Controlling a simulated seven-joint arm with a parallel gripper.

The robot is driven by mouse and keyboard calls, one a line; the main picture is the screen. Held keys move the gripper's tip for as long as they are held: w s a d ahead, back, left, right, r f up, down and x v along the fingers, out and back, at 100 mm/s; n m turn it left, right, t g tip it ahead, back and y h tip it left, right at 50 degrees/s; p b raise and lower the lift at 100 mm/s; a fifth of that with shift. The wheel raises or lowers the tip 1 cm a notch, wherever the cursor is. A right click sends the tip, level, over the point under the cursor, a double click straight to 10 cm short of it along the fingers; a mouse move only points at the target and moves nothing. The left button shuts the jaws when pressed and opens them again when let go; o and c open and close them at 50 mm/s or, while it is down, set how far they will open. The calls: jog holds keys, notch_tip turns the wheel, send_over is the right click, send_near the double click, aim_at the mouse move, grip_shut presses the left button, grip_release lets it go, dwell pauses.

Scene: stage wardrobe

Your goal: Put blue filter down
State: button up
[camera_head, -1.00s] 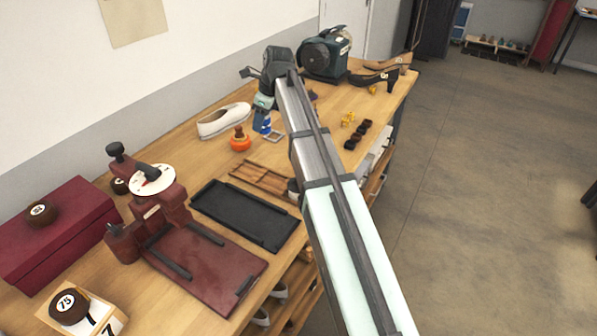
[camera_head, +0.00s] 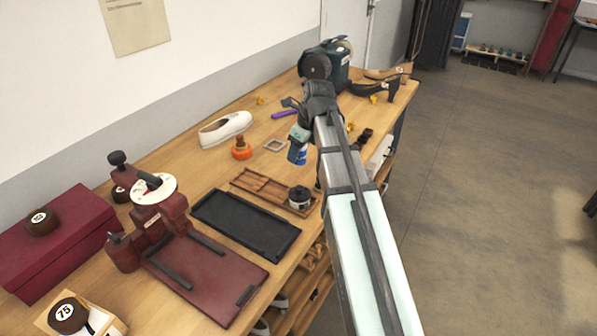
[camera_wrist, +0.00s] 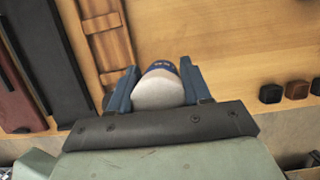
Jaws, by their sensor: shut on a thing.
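My gripper (camera_wrist: 157,88) is shut on the blue filter, a rounded, pale-topped thing with a dark blue band (camera_wrist: 160,66), held between two blue fingers in the wrist view. In the head view the blue filter (camera_head: 297,155) hangs beneath my wrist, blue with a little white.
A dark round jar (camera_head: 300,198) sits at the wooden tray's right end. A black tray (camera_head: 246,224) lies nearer. An orange-based stopper (camera_head: 241,148) and a white shoe (camera_head: 225,129) stand left. Small dark blocks (camera_wrist: 297,89) lie right in the wrist view. Bare wood lies around the frame.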

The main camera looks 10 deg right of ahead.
aim_at(306, 148)
jog(key=shift+f, duration=3.65)
jog(key=shift+f, duration=0.15)
jog(key=o, duration=1.1)
jog(key=v, duration=1.2)
